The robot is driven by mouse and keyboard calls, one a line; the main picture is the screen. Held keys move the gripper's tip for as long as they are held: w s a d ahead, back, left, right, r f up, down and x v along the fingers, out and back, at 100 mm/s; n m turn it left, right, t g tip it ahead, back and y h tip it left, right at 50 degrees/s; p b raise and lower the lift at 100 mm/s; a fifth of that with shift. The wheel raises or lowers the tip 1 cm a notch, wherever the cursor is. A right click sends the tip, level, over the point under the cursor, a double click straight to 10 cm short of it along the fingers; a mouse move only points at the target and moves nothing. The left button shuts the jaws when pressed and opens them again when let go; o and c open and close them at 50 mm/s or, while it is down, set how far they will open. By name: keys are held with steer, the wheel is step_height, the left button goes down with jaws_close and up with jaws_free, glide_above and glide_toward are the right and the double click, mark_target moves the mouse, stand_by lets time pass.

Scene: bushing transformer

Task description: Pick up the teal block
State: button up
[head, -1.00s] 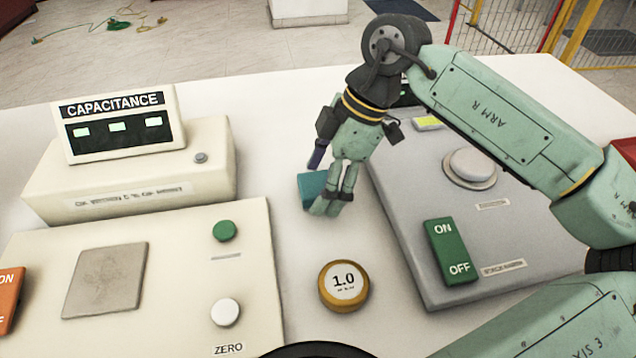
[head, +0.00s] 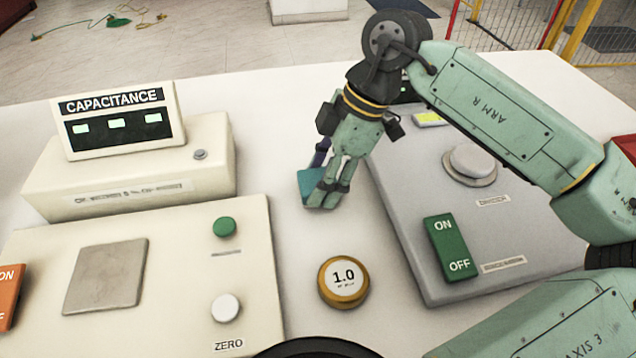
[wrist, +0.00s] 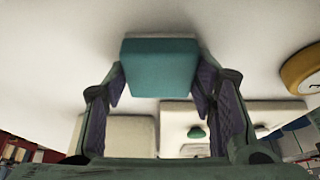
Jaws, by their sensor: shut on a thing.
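The teal block (head: 308,186) is at the middle of the white table in the head view, partly hidden behind my fingers. My gripper (head: 322,190) is around it, with the fingers pointing down. In the wrist view the teal block (wrist: 158,68) sits between the tips of my gripper (wrist: 160,82), with a purple-padded finger against each side. My gripper is shut on the block. I cannot tell whether the block touches the table.
A round yellow 1.0 weight (head: 343,282) lies in front of the block. A grey panel (head: 420,190) with an ON/OFF switch is at the right. The capacitance meter (head: 120,125) and a cream panel (head: 180,270) are at the left. White table (head: 300,100) is bare behind.

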mark_target(310, 181)
steer(key=shift+r, duration=0.1)
steer(key=shift+r+p, duration=0.4)
steer(key=shift+r, duration=0.25)
step_height(310, 181, up, 2)
steer(key=shift+r+p, duration=0.25)
steer(key=shift+p, duration=0.4)
steer(key=s, duration=0.5)
steer(key=s+b, duration=0.1)
steer(key=s, duration=0.4)
steer(key=s+a+r, duration=0.1)
steer(key=s, duration=0.5)
steer(key=o, duration=0.6)
steer(key=c, duration=0.4)
